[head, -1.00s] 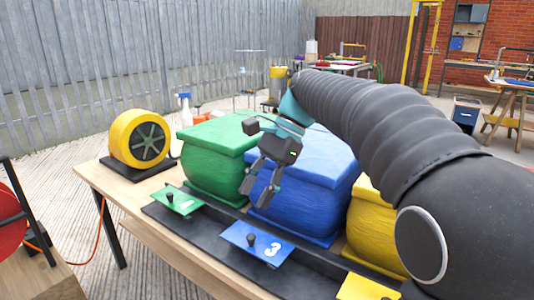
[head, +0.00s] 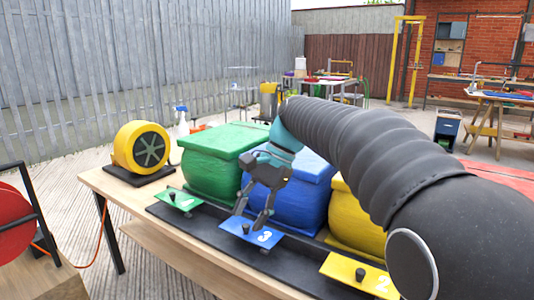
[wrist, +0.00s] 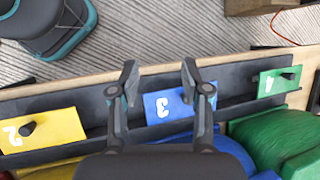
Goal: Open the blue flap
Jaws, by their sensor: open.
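The blue flap (head: 250,232), marked 3 and with a dark knob (head: 246,229), lies over the black trough in front of the blue inflatable block (head: 300,190). My gripper (head: 254,220) is open and empty, hanging just above and behind the flap, with its fingers pointing down. In the wrist view the blue flap (wrist: 165,105) shows between and below my open fingers (wrist: 160,78). Its knob shows near the right finger. I cannot tell whether the fingers touch the flap.
A green flap (head: 178,199) marked 1 lies to the left and a yellow flap (head: 352,276) marked 2 to the right, each with a knob. Green (head: 215,165) and yellow (head: 355,225) blocks flank the blue one. A yellow blower (head: 142,147) stands at the table's left end.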

